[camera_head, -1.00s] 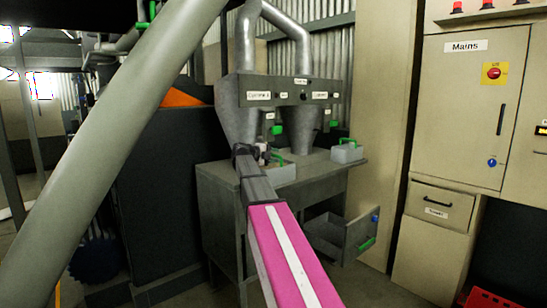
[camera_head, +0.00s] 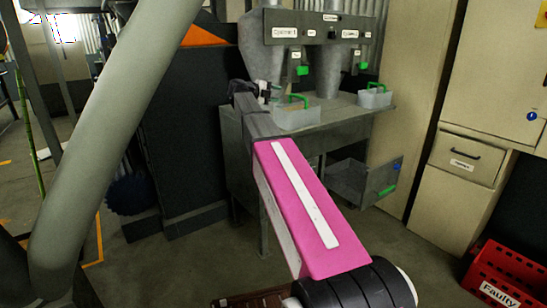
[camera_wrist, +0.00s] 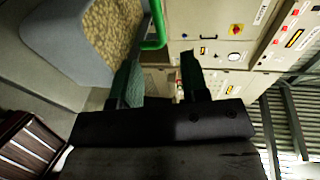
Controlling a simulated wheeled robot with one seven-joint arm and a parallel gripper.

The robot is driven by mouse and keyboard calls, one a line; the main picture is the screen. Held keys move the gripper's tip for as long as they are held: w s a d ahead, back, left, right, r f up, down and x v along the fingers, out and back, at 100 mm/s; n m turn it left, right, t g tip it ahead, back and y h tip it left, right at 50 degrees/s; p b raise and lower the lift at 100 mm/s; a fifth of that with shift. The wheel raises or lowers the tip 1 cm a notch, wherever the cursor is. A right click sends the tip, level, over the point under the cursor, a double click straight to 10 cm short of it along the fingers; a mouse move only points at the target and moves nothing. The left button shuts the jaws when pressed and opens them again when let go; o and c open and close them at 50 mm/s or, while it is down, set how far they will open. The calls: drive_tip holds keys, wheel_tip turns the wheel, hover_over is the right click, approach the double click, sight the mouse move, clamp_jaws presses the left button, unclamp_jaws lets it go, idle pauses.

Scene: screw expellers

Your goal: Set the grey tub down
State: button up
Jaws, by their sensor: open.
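A grey tub (camera_head: 297,117) with a green handle stands upright on the grey bench (camera_head: 330,128), at its left part below the hopper. It also shows close up in the wrist view (camera_wrist: 55,45), with a tan, grainy fill and its green handle (camera_wrist: 157,22). My gripper (camera_head: 265,92) is just left of this tub in the head view. In the wrist view my gripper (camera_wrist: 157,72) is open, its fingers apart, with the handle near the left finger's tip; I cannot tell whether they touch. A second grey tub (camera_head: 375,98) with a green handle stands farther right on the bench.
Metal hoppers with a labelled panel (camera_head: 318,27) rise behind the tubs. An open drawer (camera_head: 370,182) juts out below the bench's right side. A beige cabinet (camera_head: 480,110) and a red crate marked "Faulty" (camera_head: 500,275) are at the right. Floor between is clear.

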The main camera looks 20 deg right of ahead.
drive_tip(key=w+a+f+n+t+y, duration=0.3)
drive_tip(key=a+f+n+t+y, duration=0.45)
drive_tip(key=n+t, duration=0.8)
drive_tip(key=s+a+f+n+g+y, duration=0.2)
drive_tip(key=a+f+n+y, duration=0.3)
drive_tip(key=f, duration=0.3)
drive_tip(key=s+a+f+n+g+y, duration=0.1)
drive_tip(key=s+a+f+n+y, duration=0.2)
drive_tip(key=f+n+y, duration=0.4)
drive_tip(key=s+a+f+n+g+h, duration=0.1)
drive_tip(key=s+f+n+g, duration=0.3)
drive_tip(key=s+f+g, duration=0.65)
drive_tip(key=s+d+f+g+h, duration=0.1)
drive_tip(key=s+d+f+g, duration=0.1)
drive_tip(key=s+f, duration=0.5)
drive_tip(key=s+d+f+n+g+h, duration=0.1)
drive_tip(key=s+d+f+g+h, duration=0.1)
drive_tip(key=s+f, duration=0.5)
drive_tip(key=s+g, duration=0.1)
drive_tip(key=s, duration=0.3)
drive_tip(key=shift+s+d+f+g, duration=0.2)
drive_tip(key=shift+s+d+g, duration=0.05)
drive_tip(key=shift+d+g, duration=0.05)
